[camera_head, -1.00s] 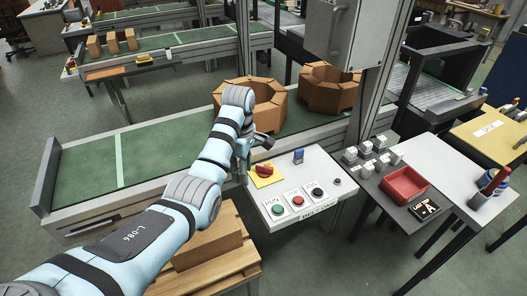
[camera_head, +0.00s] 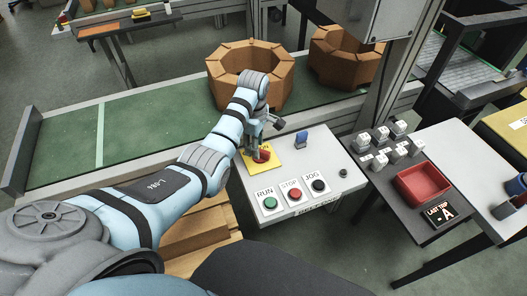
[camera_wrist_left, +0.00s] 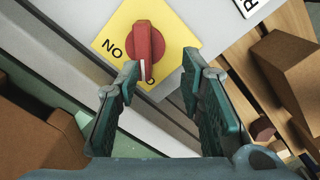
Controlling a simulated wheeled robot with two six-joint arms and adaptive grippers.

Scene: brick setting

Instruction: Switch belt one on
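The grey-white control panel (camera_head: 325,160) carries a partly legible front label ending in "ONE". A red rotary switch knob (camera_head: 262,155) sits on a yellow plate near its back left corner. In the left wrist view the knob (camera_wrist_left: 145,45) has a white mark at its lower end. The plate (camera_wrist_left: 118,35) shows letters like "NO", possibly upside down; others are partly hidden. My left gripper (camera_head: 263,138) is just above and behind the knob. In the left wrist view the gripper (camera_wrist_left: 160,70) is open, one finger overlapping the knob's lower edge; contact is unclear. My right gripper is out of view.
On the panel's front are a green RUN button (camera_head: 270,202), a red STOP button (camera_head: 295,194) and a black JOG button (camera_head: 318,185). A blue upright item (camera_head: 301,139) stands behind them. The green conveyor (camera_head: 150,136) bears brown octagonal pieces (camera_head: 283,70). A red tray (camera_head: 424,183) lies right.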

